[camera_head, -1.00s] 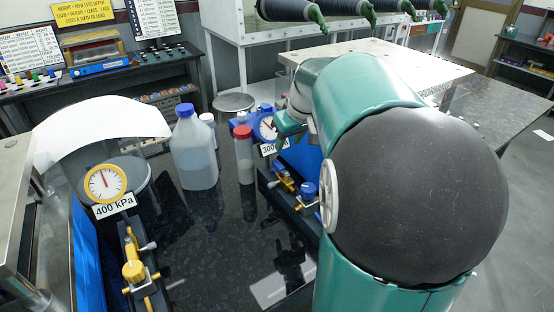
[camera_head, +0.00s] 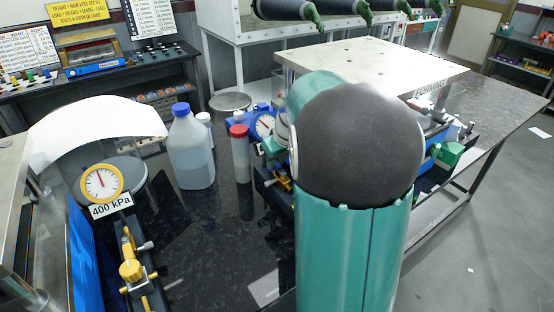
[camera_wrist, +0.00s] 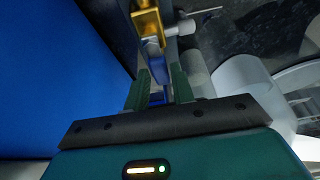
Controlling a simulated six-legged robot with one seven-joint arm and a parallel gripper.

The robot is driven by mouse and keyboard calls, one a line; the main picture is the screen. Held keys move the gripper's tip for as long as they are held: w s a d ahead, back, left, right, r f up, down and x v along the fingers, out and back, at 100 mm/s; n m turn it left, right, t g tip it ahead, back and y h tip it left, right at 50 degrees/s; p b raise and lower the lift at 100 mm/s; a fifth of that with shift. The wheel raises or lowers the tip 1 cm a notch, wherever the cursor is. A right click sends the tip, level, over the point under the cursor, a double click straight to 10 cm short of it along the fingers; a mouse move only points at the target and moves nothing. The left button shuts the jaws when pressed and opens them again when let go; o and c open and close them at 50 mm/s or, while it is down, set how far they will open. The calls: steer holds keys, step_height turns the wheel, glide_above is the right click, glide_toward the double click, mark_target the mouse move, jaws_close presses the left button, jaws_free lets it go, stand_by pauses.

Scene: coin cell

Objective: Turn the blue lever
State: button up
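In the wrist view, my gripper (camera_wrist: 160,82) points at a valve, with its two green fingers apart. A blue part, which looks like the blue lever (camera_wrist: 153,56), lies just beyond the fingertips and in line with the gap. More blue shows between the fingers lower down. A gold valve part (camera_wrist: 146,20) with a grey rod lies past it. I cannot tell whether either finger touches the lever. In the head view, my arm covers the gripper and the blue lever; only some of the gold fitting (camera_head: 283,179) of that valve shows beside the arm.
At left stand a 400 kPa gauge (camera_head: 102,184) and a valve with a yellow knob (camera_head: 131,268). A blue-capped bottle (camera_head: 191,150) and a red-capped bottle (camera_head: 240,155) stand left of my arm. A second gauge (camera_head: 264,125) is partly covered. A blue panel (camera_wrist: 60,80) lies left of the gripper.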

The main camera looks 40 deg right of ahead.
jaws_close()
steer(key=shift+m, duration=0.3)
steer(key=m+h, duration=0.1)
steer(key=m, duration=0.1)
steer(key=d+m, duration=0.1)
steer(key=m, duration=0.1)
steer(key=shift+s+h, duration=0.1)
steer(key=shift+h, duration=0.3)
steer(key=m, duration=0.1)
steer(key=m+g+h, duration=0.1)
steer(key=m, duration=0.1)
steer(key=d+m, duration=0.1)
steer(key=shift+s+g, duration=0.3)
steer(key=shift+s, duration=0.05)
steer(key=m, duration=0.1)
steer(key=m+g+h, duration=0.1)
steer(key=m, duration=0.1)
steer(key=s+m, duration=0.1)
steer(key=m, duration=0.1)
steer(key=shift+d+g, duration=0.3)
steer(key=shift+d, duration=0.1)
steer(key=shift+s+m+g, duration=0.35)
steer(key=shift+m+g, duration=0.1)
steer(key=shift+m, duration=0.65)
steer(key=shift+s+m+g, duration=0.3)
steer(key=shift+m+g, duration=0.15)
steer(key=shift+m, duration=0.65)
steer(key=shift+o, duration=2.2)
jaws_free()
